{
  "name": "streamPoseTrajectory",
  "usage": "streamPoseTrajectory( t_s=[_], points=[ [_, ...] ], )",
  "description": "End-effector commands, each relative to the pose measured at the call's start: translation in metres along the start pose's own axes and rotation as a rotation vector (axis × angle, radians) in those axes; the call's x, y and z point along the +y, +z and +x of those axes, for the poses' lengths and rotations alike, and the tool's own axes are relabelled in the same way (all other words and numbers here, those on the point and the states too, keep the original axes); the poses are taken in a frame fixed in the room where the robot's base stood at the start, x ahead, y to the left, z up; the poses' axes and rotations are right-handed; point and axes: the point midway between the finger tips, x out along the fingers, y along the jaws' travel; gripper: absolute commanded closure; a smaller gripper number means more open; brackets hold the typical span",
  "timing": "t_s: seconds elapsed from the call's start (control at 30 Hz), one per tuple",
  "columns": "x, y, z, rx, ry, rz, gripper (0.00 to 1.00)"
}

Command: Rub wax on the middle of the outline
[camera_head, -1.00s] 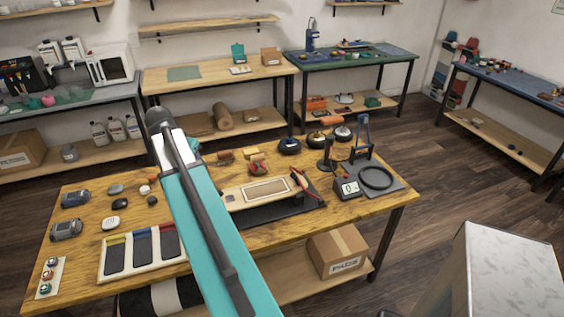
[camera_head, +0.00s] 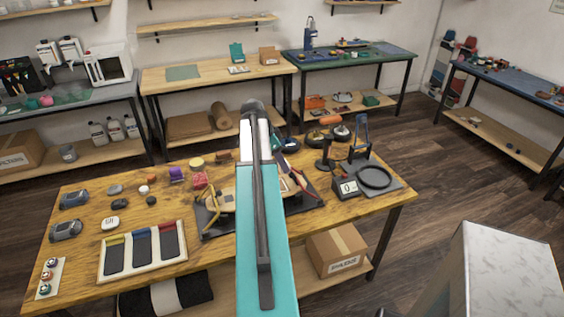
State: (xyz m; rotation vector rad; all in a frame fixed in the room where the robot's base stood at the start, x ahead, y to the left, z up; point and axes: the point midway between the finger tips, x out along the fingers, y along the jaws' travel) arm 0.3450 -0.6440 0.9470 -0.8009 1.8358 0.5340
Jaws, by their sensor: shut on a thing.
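The light wooden board (camera_head: 226,190) lies on a black mat (camera_head: 208,232) in the middle of the wooden table. My teal arm crosses in front of it and hides its middle, so the outline is not visible. A yellow clamp (camera_head: 222,206) is at the board's left end and a red clamp (camera_head: 300,184) at its right end. My gripper is hidden behind my arm. Small coloured pieces stand behind the board: a purple one (camera_head: 177,174), a yellow-topped one (camera_head: 196,163) and a red one (camera_head: 200,180). I cannot tell which is wax.
A white tray (camera_head: 103,272) with dark pads is at the table's front left. Several small items lie behind it. A black ring (camera_head: 375,177) on a grey mat and a small display box (camera_head: 346,188) stand at the right.

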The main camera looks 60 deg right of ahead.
Motion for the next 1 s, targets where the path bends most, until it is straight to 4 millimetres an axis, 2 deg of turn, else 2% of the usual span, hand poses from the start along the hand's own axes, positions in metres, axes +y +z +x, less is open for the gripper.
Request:
streamPoseTrajectory(
  t_s=[0.1, 0.53, 1.0],
  points=[
    [0.002, -0.005, 0.003, 0.000, 0.007, 0.015, 0.72],
    [0.002, -0.003, 0.007, 0.000, 0.007, 0.014, 0.72],
    [0.003, 0.011, 0.045, 0.000, 0.007, 0.017, 0.72]
  ],
)
